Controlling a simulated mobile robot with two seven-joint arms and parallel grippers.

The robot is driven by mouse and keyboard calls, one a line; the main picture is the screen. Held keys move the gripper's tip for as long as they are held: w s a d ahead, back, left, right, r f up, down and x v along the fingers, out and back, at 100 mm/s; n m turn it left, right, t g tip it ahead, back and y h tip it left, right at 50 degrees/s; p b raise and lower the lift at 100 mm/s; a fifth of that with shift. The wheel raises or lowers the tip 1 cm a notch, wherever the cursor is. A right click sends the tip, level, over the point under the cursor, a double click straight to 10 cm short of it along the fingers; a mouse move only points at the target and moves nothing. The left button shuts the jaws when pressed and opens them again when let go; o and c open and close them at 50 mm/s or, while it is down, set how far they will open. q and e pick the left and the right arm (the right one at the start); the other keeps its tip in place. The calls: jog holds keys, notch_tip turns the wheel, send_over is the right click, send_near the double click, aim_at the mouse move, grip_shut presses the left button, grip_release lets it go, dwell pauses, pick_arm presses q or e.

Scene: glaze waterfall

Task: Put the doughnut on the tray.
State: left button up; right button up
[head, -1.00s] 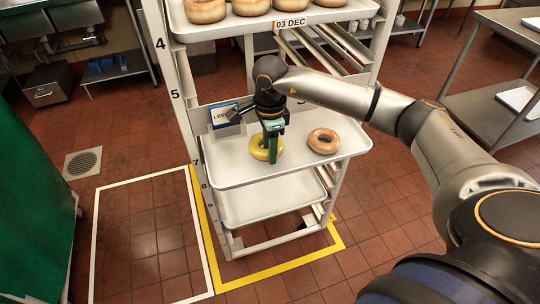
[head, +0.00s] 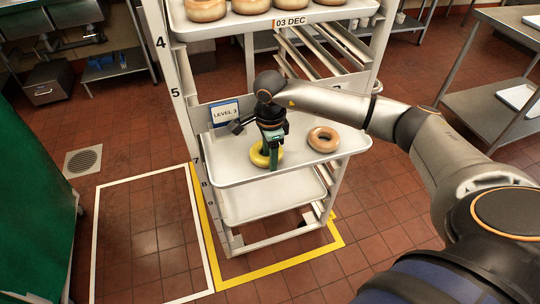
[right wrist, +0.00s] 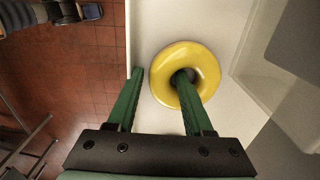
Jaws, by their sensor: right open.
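The yellow glazed doughnut (head: 257,158) lies on the white tray (head: 225,178) of the rack, near its front edge. It also shows in the right wrist view (right wrist: 163,72). My right gripper (head: 271,165) is over it, pointing down. In the right wrist view the gripper (right wrist: 160,75) is open, with one fingertip at the doughnut's hole and the other outside its ring, apart from it. A plain brown doughnut (head: 323,138) lies to the right on the same tray. My left gripper is out of view.
A LEVEL 3 sign (head: 225,114) stands at the tray's left back. An upper shelf (head: 240,27) with several doughnuts is above, and a lower tray (head: 245,205) is below. A steel table (head: 490,100) stands at the right.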

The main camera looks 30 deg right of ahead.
jog(key=shift+r, duration=0.35)
notch_tip(320, 180, up, 11)
jog(key=b, duration=0.1)
jog(key=s+a+f+g+y, duration=0.15)
jog(key=s+a+y, duration=0.3)
jog(key=a, duration=0.65)
jog(key=s+a+f+g+y, duration=0.1)
jog(key=s+a+f+y, duration=0.3)
jog(key=a, duration=0.6)
jog(key=a+r+m+t+y, duration=0.6)
jog(key=a+r+m+y, duration=0.2)
jog(key=r+m+y, duration=0.4)
jog(key=w+d+f+m+t+h, duration=0.2)
jog(key=d+f+m+t+h, duration=0.45)
jog(key=m, duration=0.65)
jog(key=w+d+f+m+t+h, duration=0.4)
jog(key=f+m+t, duration=0.4)
jog(key=m, duration=0.5)
jog(key=s+d+f+m+g+h, duration=0.3)
jog(key=s+f+m+g+h, duration=0.1)
jog(key=s+f, duration=0.4)
jog(key=s+d+f+m+g+h, duration=0.3)
jog(key=s+f+m, duration=0.4)
jog(key=f, duration=0.6)
jog(key=shift+s+d+f+g+h, duration=0.35)
jog(key=shift+s+d+g, duration=0.2)
jog(key=shift+s+g, duration=0.3)
